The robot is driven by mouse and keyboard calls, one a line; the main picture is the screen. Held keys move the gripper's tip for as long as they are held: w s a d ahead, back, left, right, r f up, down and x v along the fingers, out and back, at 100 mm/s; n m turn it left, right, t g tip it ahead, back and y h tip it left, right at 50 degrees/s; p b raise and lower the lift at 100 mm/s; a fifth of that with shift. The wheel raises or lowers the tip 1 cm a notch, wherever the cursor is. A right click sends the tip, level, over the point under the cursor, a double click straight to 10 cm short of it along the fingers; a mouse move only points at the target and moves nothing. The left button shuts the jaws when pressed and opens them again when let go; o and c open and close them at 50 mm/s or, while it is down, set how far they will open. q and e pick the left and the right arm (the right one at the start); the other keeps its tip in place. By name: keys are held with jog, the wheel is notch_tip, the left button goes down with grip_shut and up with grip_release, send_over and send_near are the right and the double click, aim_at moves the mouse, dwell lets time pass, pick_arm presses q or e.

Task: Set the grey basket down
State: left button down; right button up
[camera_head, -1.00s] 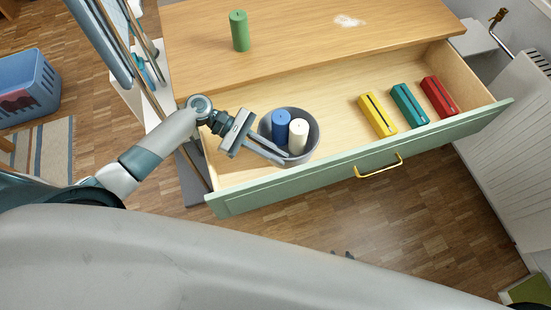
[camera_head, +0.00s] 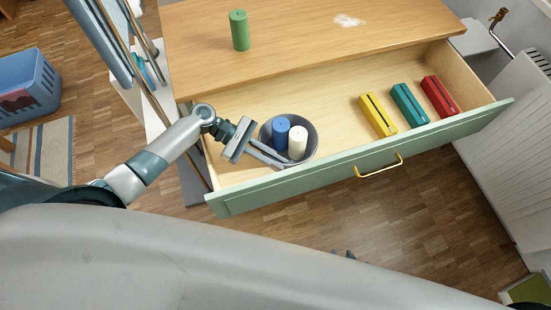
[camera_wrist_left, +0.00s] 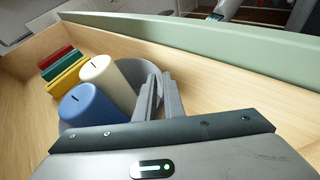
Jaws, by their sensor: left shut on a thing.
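The grey basket (camera_head: 307,131) is a round bowl-like container at the left end of the open drawer (camera_head: 345,120). A blue candle (camera_head: 281,131) and a white candle (camera_head: 297,142) stand in it. My left gripper (camera_head: 277,162) is shut on the near-left part of its rim. In the left wrist view the fingers (camera_wrist_left: 160,100) pinch the wall of the basket (camera_wrist_left: 140,71), beside the blue candle (camera_wrist_left: 90,108) and white candle (camera_wrist_left: 107,82). Whether the basket's underside touches the drawer floor is hidden. My right gripper is not in view.
Yellow (camera_head: 377,115), teal (camera_head: 408,105) and red (camera_head: 439,96) boxes lie at the drawer's right. The drawer's middle is clear. The green drawer front (camera_head: 330,172) with a yellow handle (camera_head: 379,166) borders the near side. A green candle (camera_head: 239,31) stands on the top (camera_head: 300,30).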

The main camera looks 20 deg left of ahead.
pick_arm(q)
jog(key=shift+f, duration=0.25)
pick_arm(e)
jog(key=shift+s+f, duration=0.2)
pick_arm(q)
jog(key=shift+f, duration=0.25)
pick_arm(e)
jog(key=shift+w+d, duration=0.1)
jog(key=shift+d, duration=0.05)
pick_arm(q)
jog(key=c, duration=1.8)
grip_release()
jog(key=shift+c, duration=0.2)
pick_arm(e)
jog(key=shift+r, duration=0.1)
pick_arm(q)
jog(key=shift+r, duration=0.3)
jog(key=b+v, duration=0.1)
jog(key=v, duration=0.6)
jog(key=shift+a+r, duration=0.25)
jog(key=shift+r, duration=0.1)
pick_arm(e)
jog(key=shift+s+d+f+g, duration=0.2)
jog(key=shift+s+f+g, duration=0.05)
jog(key=shift+s, duration=0.15)
jog(key=shift+s+d+f+g, duration=0.2)
jog(key=shift+s+g, duration=0.05)
jog(key=shift+s, duration=0.15)
